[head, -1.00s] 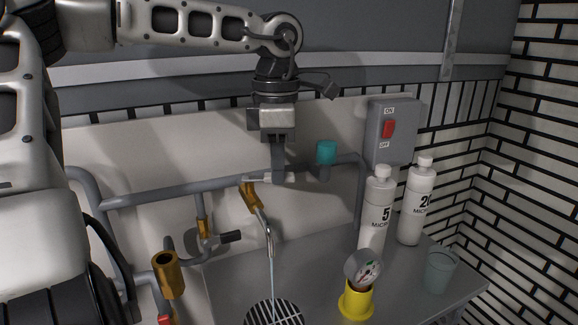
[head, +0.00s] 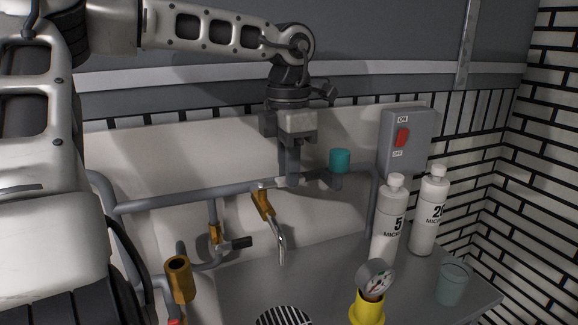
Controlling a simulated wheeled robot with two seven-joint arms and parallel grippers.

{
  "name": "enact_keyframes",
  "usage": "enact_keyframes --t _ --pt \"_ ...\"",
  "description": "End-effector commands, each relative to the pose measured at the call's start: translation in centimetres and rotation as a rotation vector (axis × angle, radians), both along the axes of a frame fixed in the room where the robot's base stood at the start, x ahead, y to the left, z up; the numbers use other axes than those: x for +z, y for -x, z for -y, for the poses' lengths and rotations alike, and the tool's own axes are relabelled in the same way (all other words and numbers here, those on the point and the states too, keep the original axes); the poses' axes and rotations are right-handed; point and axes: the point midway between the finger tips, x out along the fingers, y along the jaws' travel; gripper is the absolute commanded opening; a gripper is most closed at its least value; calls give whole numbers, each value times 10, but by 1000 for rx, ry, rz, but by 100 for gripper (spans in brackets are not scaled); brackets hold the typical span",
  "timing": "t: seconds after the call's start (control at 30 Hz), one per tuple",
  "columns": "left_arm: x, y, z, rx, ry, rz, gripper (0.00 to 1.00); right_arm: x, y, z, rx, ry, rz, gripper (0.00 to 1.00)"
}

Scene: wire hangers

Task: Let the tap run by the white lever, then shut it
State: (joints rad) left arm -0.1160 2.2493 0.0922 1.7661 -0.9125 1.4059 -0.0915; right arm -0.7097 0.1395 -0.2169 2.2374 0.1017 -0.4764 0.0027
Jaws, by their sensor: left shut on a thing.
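The brass tap (head: 263,204) sits on the grey wall pipe, with a curved metal spout (head: 281,244) pointing down. No water shows below the spout. The white lever (head: 281,183) is above the tap, at the pipe, and mostly hidden by my left gripper (head: 293,178). My left gripper points down from above and is shut on the lever. My right gripper is not in view.
A teal-capped fitting (head: 339,160) stands just right of my gripper. Two white bottles (head: 388,225) (head: 428,212), a gauge on a yellow base (head: 368,306) and a cup (head: 453,283) stand right. A switch box (head: 405,140) hangs behind. A round drain grate (head: 284,317) lies below.

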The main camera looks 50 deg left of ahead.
Motion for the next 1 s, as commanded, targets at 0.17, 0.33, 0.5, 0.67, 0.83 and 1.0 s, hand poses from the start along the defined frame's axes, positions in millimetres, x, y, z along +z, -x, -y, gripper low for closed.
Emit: enact_keyframes --t 0.17,0.33,0.5,0.67,0.83,1.0 --pt "2 -1 -2 6 -5 4 0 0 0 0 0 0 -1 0" --pt "1 0 -1 4 -4 2 42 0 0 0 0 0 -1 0" --pt "1 0 -1 2 -2 2 42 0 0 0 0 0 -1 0" --pt "11 -1 -1 2 -4 2 42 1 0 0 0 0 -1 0" --pt "44 -1 -1 4 -4 5 42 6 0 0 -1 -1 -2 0" --pt "87 -1 -1 4 -4 5 42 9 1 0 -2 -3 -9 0"
